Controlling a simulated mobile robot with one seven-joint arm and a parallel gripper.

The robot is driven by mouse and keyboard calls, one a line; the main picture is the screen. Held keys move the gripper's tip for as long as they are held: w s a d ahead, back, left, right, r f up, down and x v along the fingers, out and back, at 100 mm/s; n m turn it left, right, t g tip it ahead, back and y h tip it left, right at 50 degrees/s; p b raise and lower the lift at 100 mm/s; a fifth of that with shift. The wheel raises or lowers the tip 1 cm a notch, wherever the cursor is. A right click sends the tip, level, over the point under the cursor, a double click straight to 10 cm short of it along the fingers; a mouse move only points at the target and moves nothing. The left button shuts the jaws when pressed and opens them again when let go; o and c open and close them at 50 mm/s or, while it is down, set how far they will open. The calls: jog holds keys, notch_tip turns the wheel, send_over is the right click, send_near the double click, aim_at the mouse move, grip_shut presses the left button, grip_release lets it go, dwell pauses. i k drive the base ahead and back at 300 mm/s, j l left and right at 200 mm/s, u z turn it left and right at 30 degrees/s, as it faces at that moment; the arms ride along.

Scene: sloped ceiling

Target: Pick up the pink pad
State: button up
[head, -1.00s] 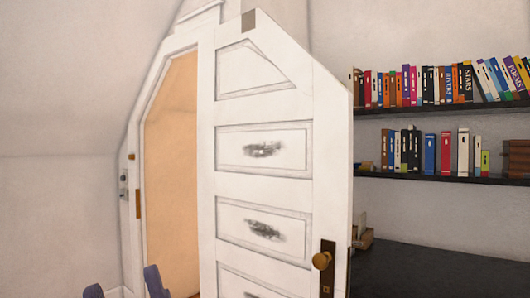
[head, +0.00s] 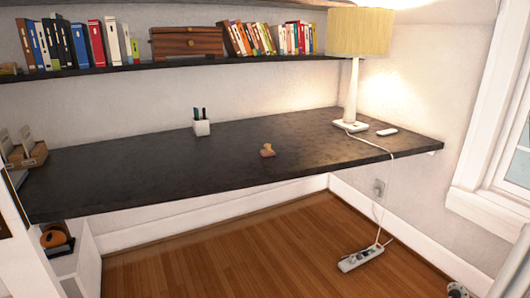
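A small pinkish-orange object (head: 267,150) lies on the black desk (head: 130,175), near the middle of its right half. It is the only pinkish thing I can pick out on the desk. It is too small for me to tell whether it is the pink pad. My gripper is not in view, so I cannot see whether it is open or shut.
A white pen cup (head: 201,124) stands behind and left of the small object. A lamp (head: 352,80) stands at the right, its cord hanging to a power strip (head: 360,257). A book shelf (head: 180,60) overhangs the desk. The wooden floor (head: 230,255) is mostly clear.

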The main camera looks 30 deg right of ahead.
aim_at(267, 151)
jog(key=i+l+u, duration=0.1)
jog(key=l, duration=0.2)
jog(key=i+l+u, duration=0.25)
jog(key=l, duration=0.45)
jog(key=i+l+u, duration=0.1)
jog(key=i+l, duration=0.15)
jog(key=l, duration=0.15)
jog(key=i+l+u, duration=0.1)
jog(key=l, duration=0.25)
jog(key=i+l+u, duration=0.15)
jog(key=l, duration=0.25)
